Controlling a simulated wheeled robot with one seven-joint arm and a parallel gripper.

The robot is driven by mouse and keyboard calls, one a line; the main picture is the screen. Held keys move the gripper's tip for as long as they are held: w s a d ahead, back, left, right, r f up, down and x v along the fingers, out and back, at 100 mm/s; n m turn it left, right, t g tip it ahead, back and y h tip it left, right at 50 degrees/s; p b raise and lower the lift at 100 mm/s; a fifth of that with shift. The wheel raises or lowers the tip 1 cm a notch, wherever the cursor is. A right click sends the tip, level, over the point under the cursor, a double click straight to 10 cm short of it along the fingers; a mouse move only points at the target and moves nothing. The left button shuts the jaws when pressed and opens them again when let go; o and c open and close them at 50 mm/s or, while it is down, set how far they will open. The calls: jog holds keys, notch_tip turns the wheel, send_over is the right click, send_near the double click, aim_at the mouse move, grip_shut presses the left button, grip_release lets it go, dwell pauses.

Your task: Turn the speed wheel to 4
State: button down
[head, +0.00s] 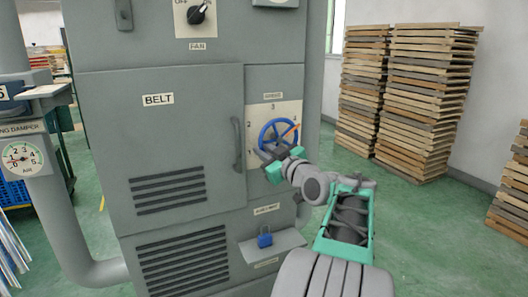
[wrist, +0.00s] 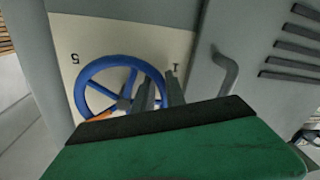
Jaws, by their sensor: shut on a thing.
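The speed wheel (head: 265,132) is a blue spoked handwheel on a pale numbered plate (head: 284,108) on the grey cabinet. Its orange pointer (head: 293,130) points to the upper right, close to the 4. In the wrist view the wheel (wrist: 90,76) shows upside down, with the 5 and the 1 above it and the orange pointer (wrist: 101,115) at lower left. My gripper (wrist: 160,90) is shut on the wheel's rim, on the side near the 1. In the head view my gripper (head: 273,153) covers the wheel's lower part.
A BELT door (head: 158,130) with a vertical handle (head: 237,145) is left of the wheel. A blue padlock (head: 264,239) hangs below, above a small ledge (head: 276,246). The FAN knob (head: 197,14) is higher up. Stacked boards (head: 425,100) stand at right; green floor between is clear.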

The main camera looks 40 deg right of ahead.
jog(key=shift+a+f, duration=0.1)
jog(key=shift+f, duration=0.05)
jog(key=shift+m+b, duration=0.3)
jog(key=shift+b, duration=0.05)
jog(key=c, duration=1.4)
grip_release()
jog(key=shift+r, duration=0.2)
jog(key=shift+c, duration=0.2)
jog(key=s+a, duration=0.1)
jog(key=s, duration=0.6)
jog(key=shift+s+a+p, duration=0.15)
jog(key=shift+s+p, duration=0.2)
jog(key=shift+p, duration=0.1)
